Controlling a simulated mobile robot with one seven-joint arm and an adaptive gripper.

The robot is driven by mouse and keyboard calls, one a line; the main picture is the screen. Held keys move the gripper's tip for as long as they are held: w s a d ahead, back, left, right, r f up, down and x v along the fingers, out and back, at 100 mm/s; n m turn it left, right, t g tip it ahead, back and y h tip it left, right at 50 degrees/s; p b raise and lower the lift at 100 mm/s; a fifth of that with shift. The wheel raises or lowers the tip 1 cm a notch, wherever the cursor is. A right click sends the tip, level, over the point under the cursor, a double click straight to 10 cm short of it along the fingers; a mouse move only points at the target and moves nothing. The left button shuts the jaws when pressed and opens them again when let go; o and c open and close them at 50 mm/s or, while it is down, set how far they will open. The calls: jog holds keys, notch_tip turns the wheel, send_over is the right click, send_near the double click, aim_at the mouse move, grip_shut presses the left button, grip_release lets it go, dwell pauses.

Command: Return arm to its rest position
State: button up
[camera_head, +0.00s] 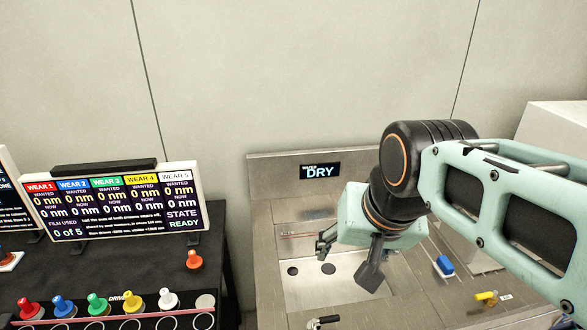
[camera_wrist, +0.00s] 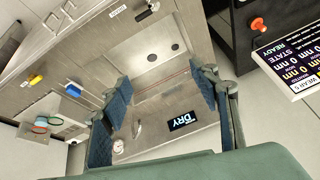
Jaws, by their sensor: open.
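My arm (camera_head: 505,205) reaches in from the right in the head view, over a metal sink bench (camera_head: 268,262). My gripper (camera_head: 345,262) hangs above the sunken basin (camera_head: 300,291), with its two fingers spread apart. In the wrist view my gripper (camera_wrist: 160,92) is open, with nothing between its blue-padded fingers. The basin floor and a small display reading "DRY" (camera_wrist: 186,121) show beyond the fingers. The display also stands at the back of the bench in the head view (camera_head: 320,171).
A black table (camera_head: 120,260) at left bears a screen reading "READY" (camera_head: 115,205), an orange peg (camera_head: 194,260) and a row of coloured pegs. A blue item (camera_head: 445,265) and a yellow item (camera_head: 486,296) lie on the bench's right side. Open space lies above the table.

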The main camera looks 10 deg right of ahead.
jog(key=shift+s+a+n, duration=0.1)
jog(key=shift+n, duration=0.2)
jog(key=s+n, duration=0.1)
jog(key=s+a, duration=0.1)
jog(key=shift+s+a+n, duration=0.25)
jog(key=shift+s+n, duration=0.1)
jog(key=shift+n, duration=0.05)
dwell(0.8)
